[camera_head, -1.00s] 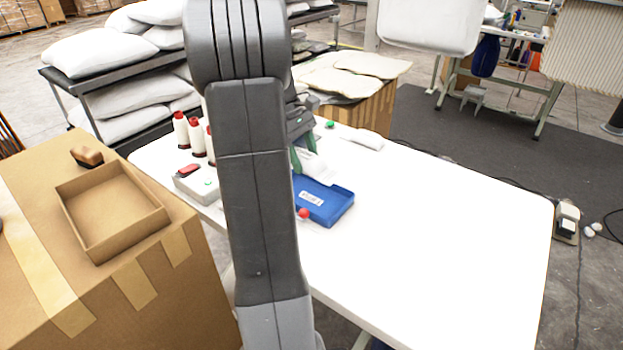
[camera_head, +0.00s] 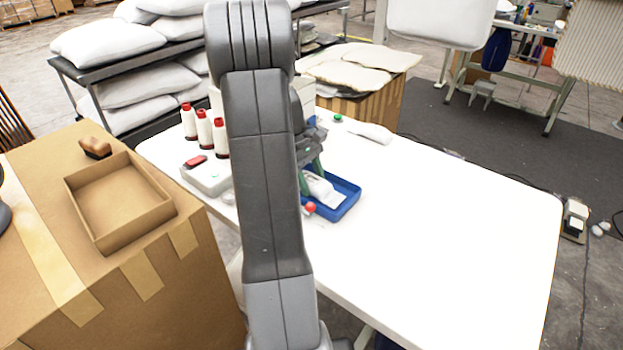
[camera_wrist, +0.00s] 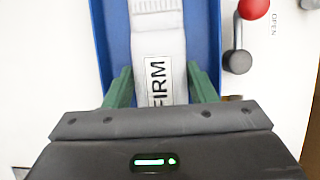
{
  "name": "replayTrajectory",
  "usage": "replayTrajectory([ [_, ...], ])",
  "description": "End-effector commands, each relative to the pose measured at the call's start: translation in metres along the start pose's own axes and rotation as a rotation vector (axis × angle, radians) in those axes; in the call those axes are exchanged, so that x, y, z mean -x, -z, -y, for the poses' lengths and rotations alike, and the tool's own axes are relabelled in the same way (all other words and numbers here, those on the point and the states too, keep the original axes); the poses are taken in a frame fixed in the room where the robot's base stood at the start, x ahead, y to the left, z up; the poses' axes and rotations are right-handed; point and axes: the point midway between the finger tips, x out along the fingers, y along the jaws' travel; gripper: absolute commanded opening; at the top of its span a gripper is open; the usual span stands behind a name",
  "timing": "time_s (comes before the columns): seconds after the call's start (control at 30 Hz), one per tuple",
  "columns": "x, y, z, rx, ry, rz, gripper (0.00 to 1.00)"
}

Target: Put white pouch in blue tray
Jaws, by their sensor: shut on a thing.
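The white pouch (camera_wrist: 158,42) is between the green fingers of my gripper (camera_wrist: 159,80), which is shut on it. In the head view the pouch (camera_head: 324,190) is within the outline of the blue tray (camera_head: 347,207), and my gripper (camera_head: 312,172) is over the tray. My arm hides the tray's left part. Whether the pouch touches the tray floor cannot be told.
A red-knobbed lever (camera_wrist: 238,62) is close by the tray's right side in the wrist view. Another white pouch (camera_head: 370,132) lies at the table's back. Red-capped bottles (camera_head: 204,130) and a grey device (camera_head: 207,177) stand left. The white table's (camera_head: 440,240) right side is clear.

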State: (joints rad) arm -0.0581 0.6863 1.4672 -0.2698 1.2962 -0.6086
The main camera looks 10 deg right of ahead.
Motion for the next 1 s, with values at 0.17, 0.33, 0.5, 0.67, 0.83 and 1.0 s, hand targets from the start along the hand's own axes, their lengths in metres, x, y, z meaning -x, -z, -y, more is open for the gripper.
replayTrajectory([
  [0.17, -0.003, 0.001, 0.0, 0.0, 0.0, 0.0, 0.26],
  [0.33, -0.002, 0.001, 0.0, 0.0, 0.0, 0.0, 0.73],
  [0.5, -0.002, 0.001, 0.0, 0.0, 0.0, 0.0, 0.73],
  [0.67, 0.005, 0.0, 0.0, 0.0, -0.002, -0.002, 0.73],
  [0.83, 0.034, 0.001, -0.001, 0.0, -0.005, -0.005, 0.73],
  [1.0, 0.072, 0.001, -0.001, -0.001, -0.004, -0.004, 0.73],
])
